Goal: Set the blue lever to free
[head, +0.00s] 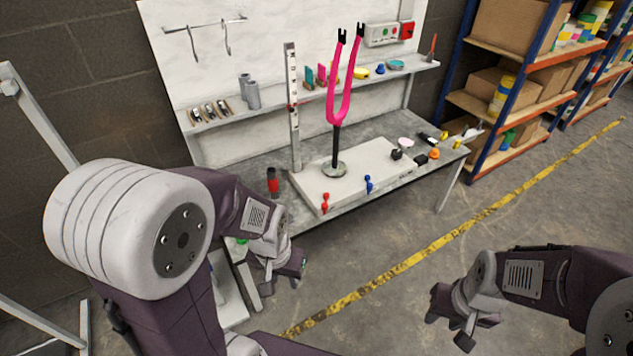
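The blue lever (368,184) stands at the front edge of the white base board (300,181) on the bench. It looks roughly upright, but its exact setting is too small to tell. A red lever (325,203) stands to its left on the same edge. A pink fork (343,90) stands upright on a round foot behind the levers. My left gripper (295,268) is in front of the bench, low and well apart from the levers. My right gripper (447,322) is over the floor at the lower right, far from the bench. Whether either is open is unclear.
A red and black bottle (272,181) stands at the bench's left front. Small parts, including an orange one (434,153), lie at the right end. A tall slotted post (292,105) rises left of the fork. Shelving (510,85) stands right.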

